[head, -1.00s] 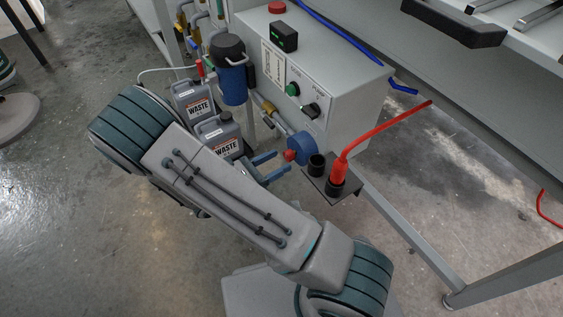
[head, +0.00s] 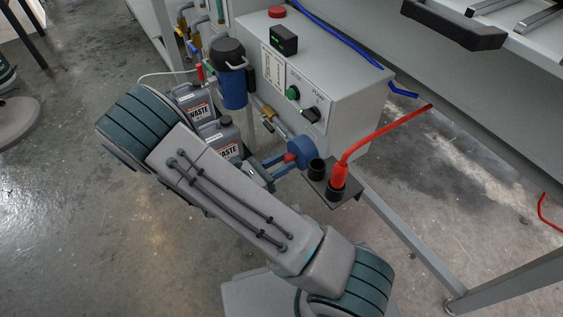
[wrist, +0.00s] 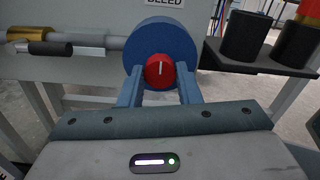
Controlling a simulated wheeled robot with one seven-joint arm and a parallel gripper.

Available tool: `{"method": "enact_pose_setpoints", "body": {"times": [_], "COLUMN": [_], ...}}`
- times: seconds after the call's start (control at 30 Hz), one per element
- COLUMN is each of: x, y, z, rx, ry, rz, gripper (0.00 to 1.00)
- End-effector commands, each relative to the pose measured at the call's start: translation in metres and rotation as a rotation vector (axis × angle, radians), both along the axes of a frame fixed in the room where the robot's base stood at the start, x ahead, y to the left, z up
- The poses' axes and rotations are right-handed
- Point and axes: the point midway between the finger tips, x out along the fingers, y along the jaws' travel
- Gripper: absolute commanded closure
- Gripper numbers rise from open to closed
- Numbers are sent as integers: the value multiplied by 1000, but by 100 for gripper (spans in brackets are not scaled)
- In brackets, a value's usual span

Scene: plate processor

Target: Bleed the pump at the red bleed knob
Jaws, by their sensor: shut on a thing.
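The red bleed knob (wrist: 159,71) sits on the front of the round blue pump head (wrist: 163,36) in the wrist view, with a white mark pointing straight up. In the head view the knob (head: 290,158) is partly hidden, and the blue pump head (head: 302,150) shows behind it. My gripper (wrist: 159,82) has one blue finger on each side of the knob and is shut on it. In the head view my gripper (head: 282,164) reaches to the knob from the lower left.
A black holder (head: 331,190) with a red-hosed wand (head: 339,176) stands close to the right of the pump. Two grey waste jugs (head: 222,138) and a blue filter canister (head: 233,88) stand to the left. The grey control box (head: 345,110) is above. A table leg (head: 410,230) runs at the lower right.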

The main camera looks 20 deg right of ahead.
Motion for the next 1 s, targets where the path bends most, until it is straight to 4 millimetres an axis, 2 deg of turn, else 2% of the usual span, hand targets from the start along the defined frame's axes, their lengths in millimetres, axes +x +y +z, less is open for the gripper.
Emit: {"method": "enact_pose_setpoints", "body": {"times": [0.37, 1.0], "x": [-1, -2], "y": [0, 0], "z": [7, 4], "rx": [-65, -250], "ry": [202, 778], "rz": [0, -1], "gripper": [92, 92]}}
